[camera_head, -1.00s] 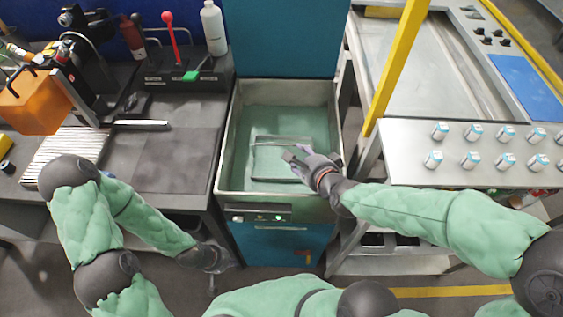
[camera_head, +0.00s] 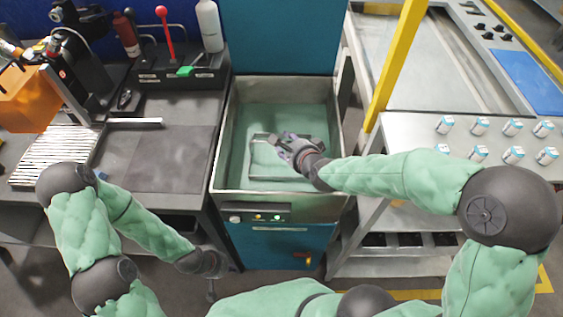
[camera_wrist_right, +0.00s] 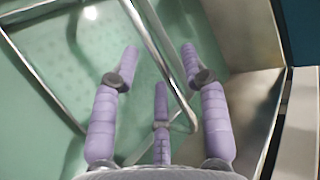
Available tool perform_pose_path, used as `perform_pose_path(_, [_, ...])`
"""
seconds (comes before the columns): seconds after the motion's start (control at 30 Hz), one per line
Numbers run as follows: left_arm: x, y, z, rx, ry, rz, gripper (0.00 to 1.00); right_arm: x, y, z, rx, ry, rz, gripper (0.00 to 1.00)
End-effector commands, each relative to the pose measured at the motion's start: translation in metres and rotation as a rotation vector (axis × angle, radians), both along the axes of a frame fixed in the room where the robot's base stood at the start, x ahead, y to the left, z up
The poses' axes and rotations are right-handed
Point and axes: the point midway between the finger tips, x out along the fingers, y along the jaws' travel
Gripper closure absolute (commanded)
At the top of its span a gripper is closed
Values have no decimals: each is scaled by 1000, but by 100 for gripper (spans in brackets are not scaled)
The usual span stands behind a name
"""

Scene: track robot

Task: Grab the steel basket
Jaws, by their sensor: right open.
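The steel basket (camera_head: 258,162), a shallow rectangular frame of thin metal rods, lies inside the green-lined tank (camera_head: 229,112) in the middle of the head view. My right gripper (camera_head: 277,141) is over the basket's upper part, open, and its hand hides some of the basket. In the right wrist view, the open fingers of that gripper (camera_wrist_right: 160,65) stand around a bent steel rod of the basket (camera_wrist_right: 141,27), which passes between them. I cannot tell whether they touch it. My left gripper (camera_head: 212,265) hangs low in front of the left bench, away from the tank; its fingers are unclear.
A dark workbench (camera_head: 165,160) stands at left.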

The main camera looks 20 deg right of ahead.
Motion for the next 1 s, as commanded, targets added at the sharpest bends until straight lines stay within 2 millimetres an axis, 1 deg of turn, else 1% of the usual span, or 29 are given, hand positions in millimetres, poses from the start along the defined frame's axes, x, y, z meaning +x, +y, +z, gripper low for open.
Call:
perform_pose_path(0.13, [0,0,1,0,0,0,100,0,0,1,0,-1,0,55])
perform_pose_path(0.17, [0,0,1,0,0,0,100,0,0,1,0,-1,0,64])
perform_pose_path(0.2, [0,0,1,0,0,0,100,0,0,1,0,-1,0,75])
perform_pose_path(0.3, [0,0,1,0,0,0,100,0,0,1,0,-1,0,100])
perform_pose_path(0.63, [0,0,1,0,0,0,100,0,-1,2,0,-4,-1,100])
perform_pose_path(0.73, [0,0,3,0,0,0,100,0,-1,6,0,-4,-2,100])
perform_pose_path(0.87, [0,0,12,0,0,0,100,1,-1,22,-1,-7,-2,100])
perform_pose_path(1.0, [0,0,26,0,0,0,100,1,0,49,0,-8,-2,100])
